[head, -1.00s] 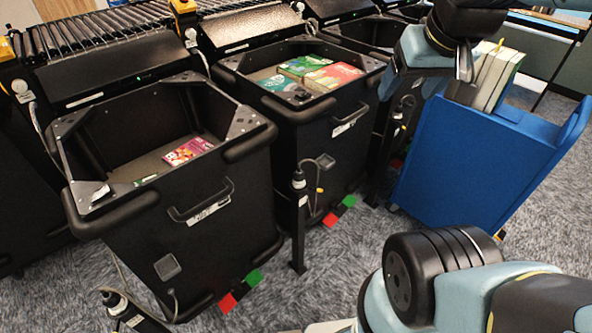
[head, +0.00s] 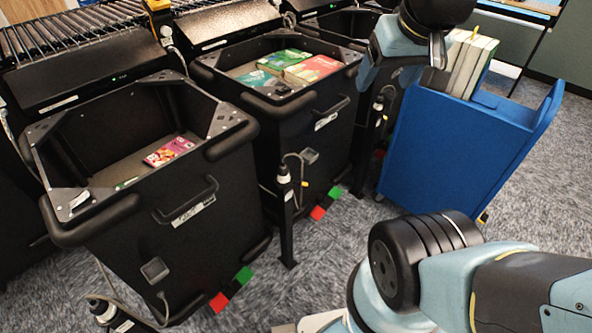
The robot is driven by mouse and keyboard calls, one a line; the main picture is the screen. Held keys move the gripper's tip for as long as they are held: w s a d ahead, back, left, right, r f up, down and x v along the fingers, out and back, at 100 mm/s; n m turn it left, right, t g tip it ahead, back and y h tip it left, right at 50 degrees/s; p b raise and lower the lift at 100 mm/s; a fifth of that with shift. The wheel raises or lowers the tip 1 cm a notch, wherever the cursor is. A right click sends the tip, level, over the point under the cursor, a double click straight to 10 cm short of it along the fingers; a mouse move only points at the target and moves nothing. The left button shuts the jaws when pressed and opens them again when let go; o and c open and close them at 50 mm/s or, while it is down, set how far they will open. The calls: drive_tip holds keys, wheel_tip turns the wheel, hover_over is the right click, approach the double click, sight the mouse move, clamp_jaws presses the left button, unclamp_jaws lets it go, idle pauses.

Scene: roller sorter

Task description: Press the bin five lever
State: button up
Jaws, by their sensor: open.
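Black bins stand in a row under the roller line: a near bin (head: 160,225), a middle bin (head: 310,130) and a darker one behind (head: 338,24). Their labels are too small to read, so I cannot tell which is bin five. Black posts with cabled heads stand between bins: one by the near bin (head: 286,215), another farther back (head: 374,125). Red-and-green pieces lie low at the near bin (head: 231,290) and middle bin (head: 326,203); I cannot tell which part is the lever. My gripper (head: 405,78) is open and empty, between the back post and blue cart, partly unclear.
A blue cart (head: 450,150) holding upright books (head: 470,65) stands at right. Books (head: 312,68) lie in the middle bin and a pink box (head: 170,151) in the near bin. Grey carpet (head: 330,265) is free in front of the bins.

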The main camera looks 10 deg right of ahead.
drive_tip(key=shift+c, duration=0.5)
